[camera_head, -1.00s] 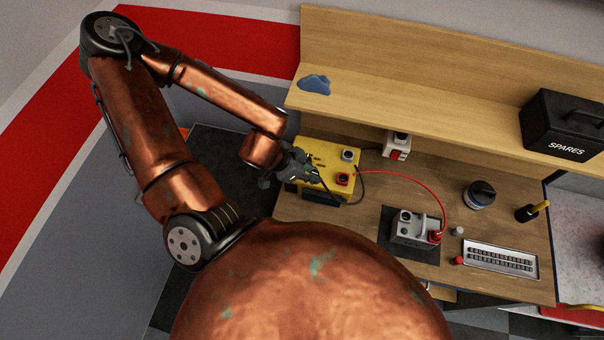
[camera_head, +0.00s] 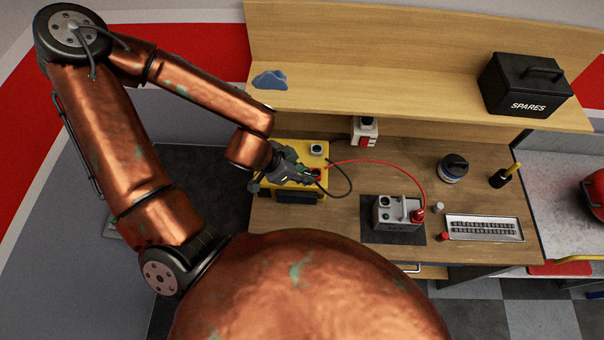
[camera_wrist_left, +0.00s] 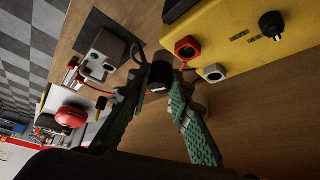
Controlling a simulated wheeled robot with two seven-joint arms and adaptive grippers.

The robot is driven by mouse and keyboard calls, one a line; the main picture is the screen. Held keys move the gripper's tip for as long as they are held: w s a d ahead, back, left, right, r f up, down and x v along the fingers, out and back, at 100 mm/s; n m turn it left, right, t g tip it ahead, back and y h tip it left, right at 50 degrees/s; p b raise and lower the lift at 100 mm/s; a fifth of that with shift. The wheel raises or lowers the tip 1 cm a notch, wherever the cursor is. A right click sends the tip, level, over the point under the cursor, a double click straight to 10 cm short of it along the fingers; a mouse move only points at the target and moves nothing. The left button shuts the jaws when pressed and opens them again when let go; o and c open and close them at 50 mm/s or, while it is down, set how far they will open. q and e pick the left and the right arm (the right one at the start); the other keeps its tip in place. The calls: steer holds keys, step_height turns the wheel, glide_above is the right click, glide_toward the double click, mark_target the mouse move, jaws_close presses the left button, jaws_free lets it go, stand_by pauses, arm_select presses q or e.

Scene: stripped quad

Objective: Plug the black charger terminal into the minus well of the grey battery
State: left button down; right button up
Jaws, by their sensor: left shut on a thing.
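The grey battery (camera_head: 398,225) stands on a dark mat on the bench, right of my left gripper. The red plug (camera_head: 418,215) sits at its right side. An open dark-centred well (camera_head: 384,201) shows at its upper left. My left gripper (camera_head: 312,178) is over the yellow charger's front right, apart from the battery. In the left wrist view, my left gripper (camera_wrist_left: 158,92) is shut on the black charger terminal (camera_wrist_left: 161,68), held above the bench. The battery (camera_wrist_left: 104,58) is beyond it, to the left. My right gripper is not in view.
The yellow charger (camera_head: 318,150) stands behind my left gripper. A red cable (camera_head: 400,168) arches to the battery; a black cable (camera_head: 351,186) loops near the gripper. A tray (camera_head: 483,228) lies right of the battery. The shelf (camera_head: 370,85) overhangs behind.

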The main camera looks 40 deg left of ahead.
arm_select(q)
steer(key=w+d+m, duration=0.1)
steer(key=w+d, duration=0.2)
steer(key=d, duration=0.2)
steer(key=w+d+m+g+h+b, duration=0.1)
steer(key=w+d, duration=0.3)
steer(key=d, duration=0.2)
steer(key=shift+d+m, duration=0.25)
steer(key=shift+m, duration=0.15)
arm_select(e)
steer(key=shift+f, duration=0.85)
arm_select(q)
steer(key=shift+w, duration=0.1)
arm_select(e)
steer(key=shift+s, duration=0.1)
